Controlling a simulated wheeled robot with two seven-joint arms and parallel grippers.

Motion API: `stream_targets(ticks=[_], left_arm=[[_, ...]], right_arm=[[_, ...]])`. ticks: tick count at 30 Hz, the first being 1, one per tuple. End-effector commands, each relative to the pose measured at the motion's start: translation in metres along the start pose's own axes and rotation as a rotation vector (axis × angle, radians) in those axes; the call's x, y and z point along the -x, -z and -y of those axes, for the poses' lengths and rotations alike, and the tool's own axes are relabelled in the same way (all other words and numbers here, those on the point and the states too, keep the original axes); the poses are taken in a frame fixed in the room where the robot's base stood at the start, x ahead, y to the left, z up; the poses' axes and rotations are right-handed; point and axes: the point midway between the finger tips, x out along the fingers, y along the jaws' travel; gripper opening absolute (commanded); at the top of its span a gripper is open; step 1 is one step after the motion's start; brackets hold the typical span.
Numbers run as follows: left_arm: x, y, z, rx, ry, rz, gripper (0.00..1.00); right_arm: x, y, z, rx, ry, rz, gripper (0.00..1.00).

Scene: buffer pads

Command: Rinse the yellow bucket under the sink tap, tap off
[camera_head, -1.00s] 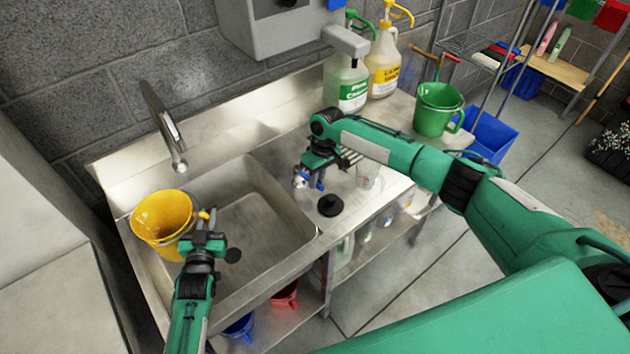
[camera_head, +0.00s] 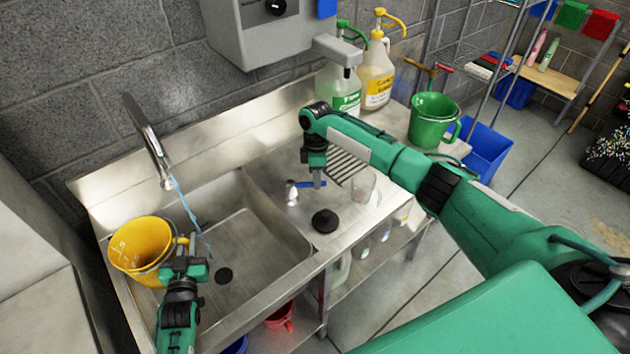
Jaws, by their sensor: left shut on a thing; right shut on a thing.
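The yellow bucket (camera_head: 140,246) is at the left end of the steel sink (camera_head: 262,262), tilted with its mouth facing up. My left gripper (camera_head: 184,249) is shut on its handle at the bucket's right side. The tap (camera_head: 147,140) arches over the sink from the back. A thin stream of water (camera_head: 184,206) runs from it into the basin, to the right of the bucket. My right gripper (camera_head: 314,180) points down at the blue-and-white tap valve (camera_head: 292,193) on the counter and is shut on its blue lever. Its fingertips are mostly hidden.
A black plug (camera_head: 325,221) lies on the counter near the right gripper. A grey dispenser (camera_head: 262,35) hangs on the wall. The drain (camera_head: 224,275) shows in the basin.

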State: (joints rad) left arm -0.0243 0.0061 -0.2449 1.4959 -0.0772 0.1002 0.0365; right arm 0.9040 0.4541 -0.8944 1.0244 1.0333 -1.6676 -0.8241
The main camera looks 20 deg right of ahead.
Motion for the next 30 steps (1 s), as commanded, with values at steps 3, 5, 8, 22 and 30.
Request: stream_targets(ticks=[3, 5, 8, 22, 30], left_arm=[[-0.0002, -0.0011, 0.0000, -0.001, 0.000, -0.001, 0.00], [-0.0002, -0.0014, 0.0000, -0.001, 0.000, -0.001, 0.00], [-0.0002, -0.0018, 0.0000, -0.001, 0.000, -0.001, 0.00], [-0.0002, -0.0020, 0.0000, -0.001, 0.000, -0.001, 0.00], [-0.0002, -0.0021, -0.0001, -0.001, 0.000, -0.001, 0.00]], right_arm=[[0.0023, 0.0010, -0.0016, 0.048, -0.004, 0.006, 0.00], [0.0025, 0.0010, -0.0018, 0.068, -0.004, 0.009, 0.00], [0.0028, 0.0011, -0.0020, 0.090, -0.005, 0.014, 0.00], [0.0036, 0.0013, -0.0022, 0.111, -0.006, 0.018, 0.00], [0.0025, 0.0011, -0.0016, 0.111, -0.004, 0.019, 0.37]])
